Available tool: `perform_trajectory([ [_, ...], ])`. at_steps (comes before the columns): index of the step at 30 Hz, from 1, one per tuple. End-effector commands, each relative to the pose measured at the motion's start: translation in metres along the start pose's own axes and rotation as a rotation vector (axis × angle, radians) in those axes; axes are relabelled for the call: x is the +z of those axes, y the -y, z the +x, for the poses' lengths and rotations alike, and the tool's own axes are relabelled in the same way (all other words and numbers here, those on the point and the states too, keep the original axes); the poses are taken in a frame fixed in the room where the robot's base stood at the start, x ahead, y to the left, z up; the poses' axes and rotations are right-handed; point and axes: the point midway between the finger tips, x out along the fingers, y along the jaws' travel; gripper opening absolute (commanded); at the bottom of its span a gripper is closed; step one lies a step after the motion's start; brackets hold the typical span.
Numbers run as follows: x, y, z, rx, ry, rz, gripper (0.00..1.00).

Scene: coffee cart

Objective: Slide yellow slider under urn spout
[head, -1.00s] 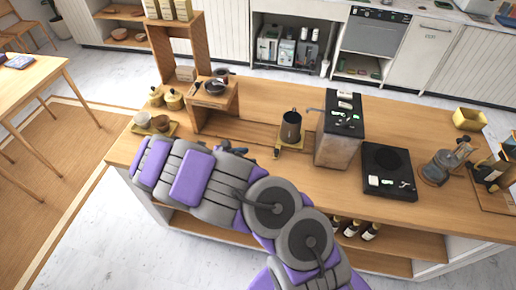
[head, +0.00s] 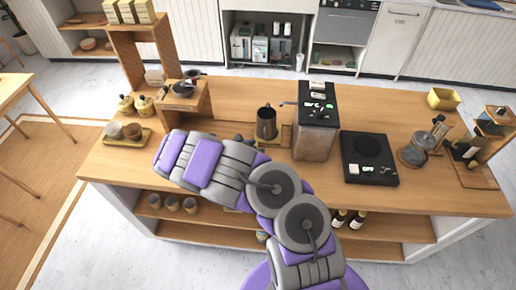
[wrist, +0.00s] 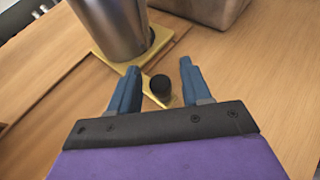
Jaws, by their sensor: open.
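The yellow slider (wrist: 126,68) is a flat yellow plate with a narrow tongue ending in a black knob (wrist: 160,87). A metal pitcher (wrist: 113,25) stands upright on it; it also shows in the head view (head: 266,123). The urn (head: 316,125) is a tall box just right of the pitcher, its spout (head: 290,103) pointing left; its base shows in the wrist view (wrist: 205,9). My gripper (wrist: 160,72) is open, its blue fingers on either side of the knob with gaps showing. In the head view my arm hides part of the slider.
A black hot plate (head: 369,158) and a glass press (head: 416,150) stand right of the urn. A wooden stand (head: 186,104) and a yellow tray (head: 127,139) with cups are at the left. Bare counter lies in front of the urn.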

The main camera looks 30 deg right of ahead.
Motion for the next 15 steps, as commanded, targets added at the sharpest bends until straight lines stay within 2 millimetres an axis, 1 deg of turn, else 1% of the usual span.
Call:
perform_trajectory([
  [1, -0.002, 0.000, 0.006, -0.002, 0.000, 0.001, 0.48],
  [6, -0.002, -0.001, 0.019, 0.000, 0.004, 0.001, 0.48],
  [15, -0.001, -0.001, 0.026, 0.001, 0.003, 0.000, 0.48],
])
